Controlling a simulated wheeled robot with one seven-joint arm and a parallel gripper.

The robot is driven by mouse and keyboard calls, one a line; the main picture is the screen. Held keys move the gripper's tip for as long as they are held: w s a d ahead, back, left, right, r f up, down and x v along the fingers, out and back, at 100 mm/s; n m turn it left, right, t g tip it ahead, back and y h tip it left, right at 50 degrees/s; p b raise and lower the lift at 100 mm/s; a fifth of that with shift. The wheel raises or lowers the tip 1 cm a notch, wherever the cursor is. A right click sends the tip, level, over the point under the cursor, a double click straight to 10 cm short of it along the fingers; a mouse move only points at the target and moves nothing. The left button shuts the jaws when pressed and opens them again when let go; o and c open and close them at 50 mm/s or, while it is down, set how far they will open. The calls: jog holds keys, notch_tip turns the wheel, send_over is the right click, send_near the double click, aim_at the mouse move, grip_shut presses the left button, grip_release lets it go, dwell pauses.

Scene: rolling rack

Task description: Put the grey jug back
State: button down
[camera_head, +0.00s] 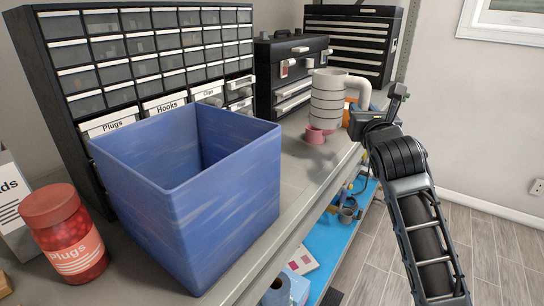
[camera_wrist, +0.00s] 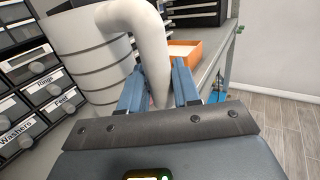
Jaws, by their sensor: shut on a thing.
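The grey jug (camera_head: 328,98) is a pale, ringed cylinder with a thick curved handle, upright over the right part of the rack's top in the head view. In the wrist view the jug (camera_wrist: 88,50) fills the upper left, and its handle (camera_wrist: 150,45) passes between the blue fingers. My gripper (camera_wrist: 158,88) is shut on this handle. In the head view my gripper (camera_head: 358,122) is at the jug's right side, its fingers partly hidden. I cannot tell whether the jug's base touches anything.
A pink object (camera_head: 318,134) shows just below the jug. A blue open bin (camera_head: 235,190), a red-lidded Plugs jar (camera_head: 68,240) and a drawer cabinet (camera_head: 60,62) stand to the left. Black tool chests (camera_head: 290,55) stand behind. An orange tray (camera_wrist: 190,46) lies beyond the handle. A lower blue shelf (camera_head: 325,245) holds small items.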

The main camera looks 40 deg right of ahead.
jog(key=w+a+f, duration=0.1)
jog(key=a+f, duration=0.1)
jog(key=a, duration=0.1)
jog(key=w+a+f, duration=0.2)
jog(key=a, duration=0.2)
jog(key=w+a+f, duration=0.1)
jog(key=a+f, duration=0.1)
jog(key=a, duration=0.1)
jog(key=shift+w+a+f, duration=0.3)
jog(key=shift+a+f, duration=0.1)
jog(key=shift+f, duration=2.05)
jog(key=shift+f, duration=0.15)
jog(key=c, duration=0.8)
grip_release()
